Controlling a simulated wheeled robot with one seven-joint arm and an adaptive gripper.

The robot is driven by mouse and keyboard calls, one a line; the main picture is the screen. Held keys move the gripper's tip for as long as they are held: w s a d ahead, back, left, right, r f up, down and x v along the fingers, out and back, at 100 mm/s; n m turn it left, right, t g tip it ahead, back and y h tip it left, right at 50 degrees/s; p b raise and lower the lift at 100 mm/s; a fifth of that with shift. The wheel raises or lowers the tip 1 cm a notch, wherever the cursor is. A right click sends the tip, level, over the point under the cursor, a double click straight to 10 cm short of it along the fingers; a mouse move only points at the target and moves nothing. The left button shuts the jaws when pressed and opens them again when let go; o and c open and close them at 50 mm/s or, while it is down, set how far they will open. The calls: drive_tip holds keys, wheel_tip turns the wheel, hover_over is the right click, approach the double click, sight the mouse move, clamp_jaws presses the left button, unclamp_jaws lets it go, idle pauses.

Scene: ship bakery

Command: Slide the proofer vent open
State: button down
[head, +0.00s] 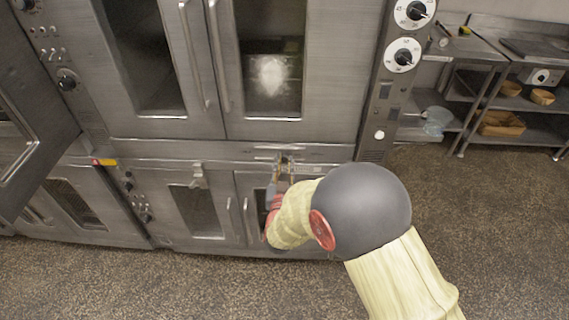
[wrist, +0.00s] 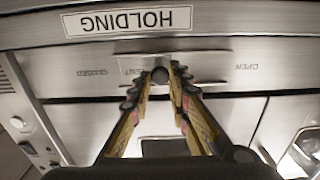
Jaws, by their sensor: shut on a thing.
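The proofer vent is a flat metal slider strip (wrist: 205,57) on the proofer front, upside down in the wrist view. A dark round knob (wrist: 160,74) stands out from it. The upside-down word CLOSED is left of the knob and OPEN is farther to the right. A partly covered VENT label is behind the fingers. My gripper (wrist: 160,72) is shut on the knob, one fingertip on each side. In the head view my gripper (head: 285,160) is at the band between the upper and lower doors, and my arm hides part of the lower right door.
A HOLDING plate (wrist: 133,20) is beside the vent in the wrist view. Upper door handles (head: 217,55) and lower door handles (head: 246,215) stick out. An open door (head: 30,110) is at far left. Metal shelves (head: 490,90) stand at right, with clear floor before them.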

drive_tip(key=a, duration=0.7)
drive_tip(key=shift+w+a+r+b, duration=0.1)
drive_tip(key=shift+a+b, duration=0.2)
drive_tip(key=shift+a, duration=0.1)
drive_tip(key=c, duration=1.7)
unclamp_jaws()
drive_tip(key=shift+a, duration=0.15)
drive_tip(key=shift+s+a, duration=0.15)
drive_tip(key=shift+s, duration=5.85)
